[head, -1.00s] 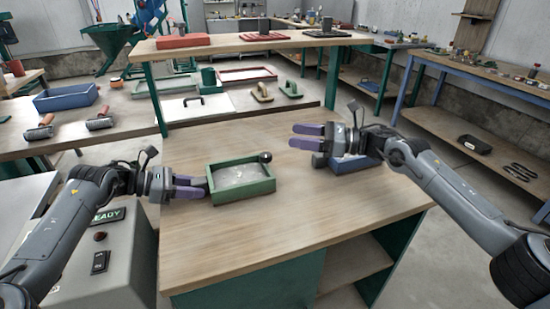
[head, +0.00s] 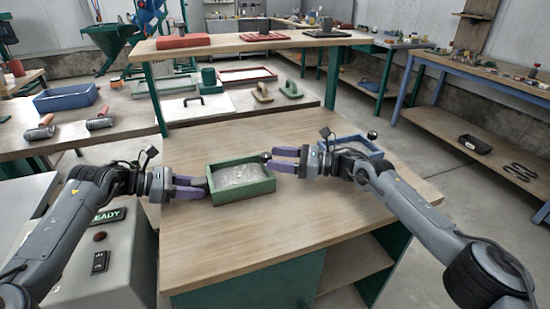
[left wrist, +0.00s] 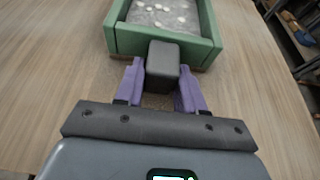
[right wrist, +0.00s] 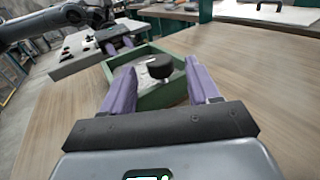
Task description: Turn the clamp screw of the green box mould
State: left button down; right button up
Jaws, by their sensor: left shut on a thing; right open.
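The green box mould (head: 241,181) sits on the wooden table and holds grey-white fibre material. My left gripper (head: 189,187) is at its left side. In the left wrist view its purple fingers (left wrist: 160,90) are shut on the dark block-shaped handle (left wrist: 162,66) on the mould's end. The round black knob of the clamp screw (head: 265,157) is at the mould's right end. My right gripper (head: 284,160) is open just right of it, pointing left. In the right wrist view the knob (right wrist: 160,67) shows ahead, between and beyond the open purple fingers (right wrist: 160,88).
A blue box mould (head: 368,148) with a similar black knob stands behind my right gripper, partly hidden. A grey control box with a READY display (head: 108,215) is at the left. The table's front part is bare. A raised shelf (head: 235,44) spans the back.

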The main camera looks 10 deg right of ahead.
aim_at(266, 158)
jog(key=shift+w+a, duration=0.25)
jog(key=shift+a, duration=0.4)
jog(key=c, duration=1)
jog(key=shift+c, duration=0.2)
jog(key=shift+s+f+m+t, duration=0.15)
jog(key=shift+m+t, duration=0.15)
jog(key=shift+t, duration=0.2)
jog(key=shift+h, duration=0.3)
jog(key=m+t+h, duration=0.2)
jog(key=t, duration=0.1)
jog(key=m+t+h, duration=0.1)
jog(key=m+t, duration=0.1)
jog(key=shift+s+a, duration=0.35)
jog(key=shift+s, duration=0.05)
jog(key=shift+s+a+m+t+h, duration=0.1)
jog(key=shift+a+m+t+h, duration=0.15)
jog(key=shift+m+t+h, duration=1)
jog(key=shift+s+a+m+t+h, duration=0.1)
jog(key=shift+a+m+t+h, duration=0.1)
jog(key=shift+m+t+h, duration=1.05)
jog(key=shift+g+h, duration=0.4)
jog(key=shift+h, duration=0.3)
